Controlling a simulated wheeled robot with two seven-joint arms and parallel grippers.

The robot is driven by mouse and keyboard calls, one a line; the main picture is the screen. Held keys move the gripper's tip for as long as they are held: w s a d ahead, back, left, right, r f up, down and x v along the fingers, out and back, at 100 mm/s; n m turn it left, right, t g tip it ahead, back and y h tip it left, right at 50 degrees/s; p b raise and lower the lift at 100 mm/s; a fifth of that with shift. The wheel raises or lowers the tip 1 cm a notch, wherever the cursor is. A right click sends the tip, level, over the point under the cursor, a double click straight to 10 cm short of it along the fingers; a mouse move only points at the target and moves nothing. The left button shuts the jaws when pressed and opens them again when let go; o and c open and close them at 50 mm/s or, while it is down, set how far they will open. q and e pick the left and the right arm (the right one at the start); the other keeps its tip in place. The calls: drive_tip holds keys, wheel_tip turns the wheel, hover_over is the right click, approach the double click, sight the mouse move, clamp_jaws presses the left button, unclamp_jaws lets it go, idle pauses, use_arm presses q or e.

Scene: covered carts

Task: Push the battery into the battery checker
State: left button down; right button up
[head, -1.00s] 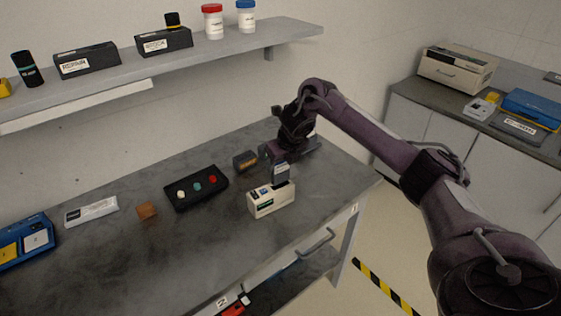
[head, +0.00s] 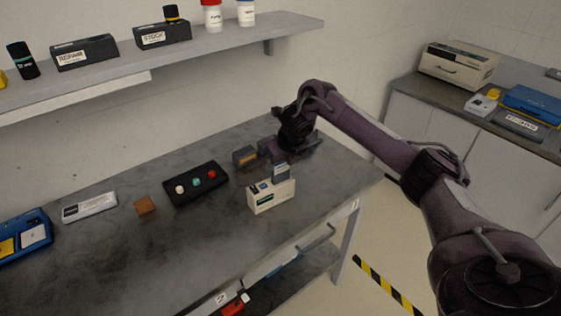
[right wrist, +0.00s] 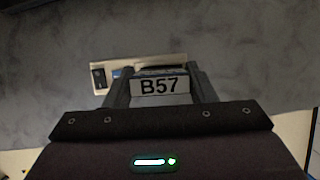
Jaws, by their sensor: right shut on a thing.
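The battery (head: 281,173) is a small dark grey block with a light top; in the right wrist view its end label (right wrist: 158,86) reads B57. The battery checker (head: 272,198) is a cream box on the grey bench, also partly in the right wrist view (right wrist: 112,66). The battery stands upright at the checker's top, its lower part hidden in or behind it; I cannot tell how deep it sits. My right gripper (right wrist: 160,88) is shut on the battery, reaching in from behind the checker. My left gripper is not in view.
On the bench are a dark block with an orange face (head: 245,156), a black panel with three buttons (head: 185,199), a brown cube (head: 145,206), a white device (head: 90,207) and a blue case (head: 40,237). The bench front-left of the checker is clear. A shelf (head: 215,50) hangs above.

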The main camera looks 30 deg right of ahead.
sight(282, 167)
drive_tip(key=shift+f+b, duration=0.8)
drive_tip(key=shift+f, duration=0.35)
drive_tip(key=shift+f, duration=0.4)
drive_tip(key=shift+f+b, duration=0.2)
drive_tip(key=shift+b, duration=0.2)
